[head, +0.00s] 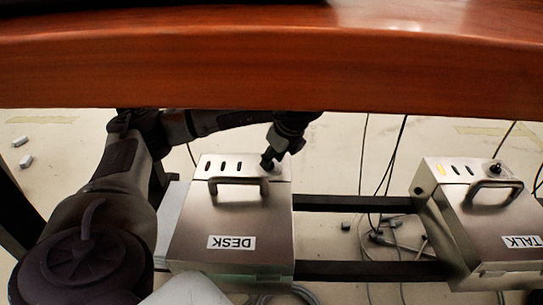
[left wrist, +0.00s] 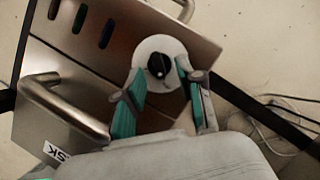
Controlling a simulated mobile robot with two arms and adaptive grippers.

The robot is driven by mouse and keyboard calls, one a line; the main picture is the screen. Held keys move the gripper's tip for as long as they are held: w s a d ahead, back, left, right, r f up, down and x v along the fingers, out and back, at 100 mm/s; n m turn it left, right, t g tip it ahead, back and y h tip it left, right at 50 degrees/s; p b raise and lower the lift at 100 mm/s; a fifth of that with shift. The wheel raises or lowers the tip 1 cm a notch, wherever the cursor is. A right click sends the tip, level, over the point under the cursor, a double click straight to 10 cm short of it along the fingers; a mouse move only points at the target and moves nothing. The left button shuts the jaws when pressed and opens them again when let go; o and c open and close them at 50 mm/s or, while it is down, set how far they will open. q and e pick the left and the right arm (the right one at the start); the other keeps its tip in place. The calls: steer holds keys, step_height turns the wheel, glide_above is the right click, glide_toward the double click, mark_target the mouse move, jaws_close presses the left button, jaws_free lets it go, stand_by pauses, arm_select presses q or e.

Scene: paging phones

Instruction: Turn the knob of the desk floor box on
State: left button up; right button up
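The desk floor box (head: 235,228) is a steel box with a handle and an upside-down DESK label in the head view. Its black knob (left wrist: 159,66) sits on a round pale plate near the box's corner in the left wrist view. In the head view the knob is mostly hidden by my gripper. My left gripper (head: 268,161) points down over that corner. In the left wrist view its teal-padded fingers (left wrist: 160,72) are apart, one on each side of the knob, with gaps visible. I cannot tell whether they touch it. My right gripper is not in view.
A second steel box labelled TALK (head: 474,218) stands at the right, with a knob and one yellow-lit slot. The desk box's slots (head: 223,166) look dark. A wooden desk edge (head: 270,65) crosses above the boxes. Cables (head: 385,235) hang and lie between them.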

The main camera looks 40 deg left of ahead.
arm_select(q)
steer(key=shift+c, duration=0.3)
jaws_close()
